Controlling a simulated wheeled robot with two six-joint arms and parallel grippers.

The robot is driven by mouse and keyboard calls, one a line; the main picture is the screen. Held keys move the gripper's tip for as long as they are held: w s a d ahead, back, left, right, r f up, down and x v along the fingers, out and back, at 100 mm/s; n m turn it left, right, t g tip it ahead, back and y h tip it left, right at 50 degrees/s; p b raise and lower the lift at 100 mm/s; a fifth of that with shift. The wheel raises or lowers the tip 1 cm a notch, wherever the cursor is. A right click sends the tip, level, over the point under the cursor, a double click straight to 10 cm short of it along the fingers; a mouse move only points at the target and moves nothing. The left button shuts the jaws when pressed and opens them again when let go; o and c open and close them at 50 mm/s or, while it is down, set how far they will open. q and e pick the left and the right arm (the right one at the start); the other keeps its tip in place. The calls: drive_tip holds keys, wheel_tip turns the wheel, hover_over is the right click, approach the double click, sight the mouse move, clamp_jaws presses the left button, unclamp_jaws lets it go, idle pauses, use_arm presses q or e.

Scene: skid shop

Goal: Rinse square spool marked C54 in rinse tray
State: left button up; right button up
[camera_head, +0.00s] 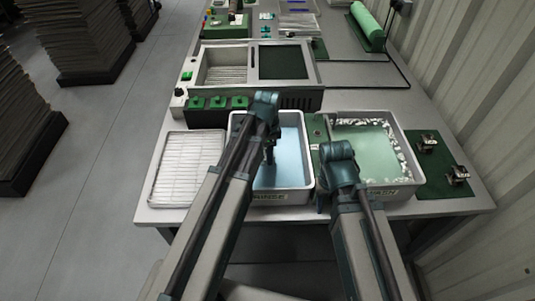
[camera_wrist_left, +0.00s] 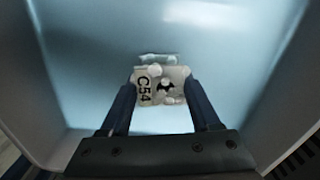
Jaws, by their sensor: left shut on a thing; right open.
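The square spool marked C54 (camera_wrist_left: 148,88) is pale, with black lettering and white foam-like patches on its face. My left gripper (camera_wrist_left: 161,92) is shut on it, one dark finger on each side. In the head view my left gripper (camera_head: 269,155) points down inside the grey rinse tray (camera_head: 303,178) with blue liquid. The arm hides the spool there. The liquid fills the wrist view behind the spool; I cannot tell how deep the spool sits. My right gripper (camera_head: 322,198) is open, low by the gap between the blue and green trays, partly hidden by its arm.
A tray of green liquid with white foam (camera_head: 408,168) stands right of the rinse tray. A white wire-rack tray (camera_head: 187,168) stands left. Metal pieces sit on a green mat (camera_head: 443,180) at far right. A machine with green buttons (camera_head: 217,103) stands behind.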

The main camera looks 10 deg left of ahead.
use_arm(q)
drive_tip(key=shift+f+b, duration=0.3)
drive_tip(key=shift+f, duration=0.15)
use_arm(e)
drive_tip(key=shift+f, duration=0.4)
use_arm(q)
drive_tip(key=shift+w, duration=0.1)
idle(0.8)
drive_tip(key=shift+w+a+r, duration=0.15)
drive_tip(key=shift+w+a, duration=0.1)
drive_tip(key=shift+w, duration=0.55)
use_arm(e)
drive_tip(key=shift+r, duration=0.1)
use_arm(q)
drive_tip(key=shift+s, duration=0.15)
drive_tip(key=shift+s+d, duration=0.3)
drive_tip(key=shift+s, duration=0.55)
drive_tip(key=shift+s+d, duration=0.25)
drive_tip(key=shift+s, duration=0.55)
wheel_tip(320, 180, up, 12)
drive_tip(key=p, duration=1.2)
use_arm(e)
wheel_tip(320, 180, up, 12)
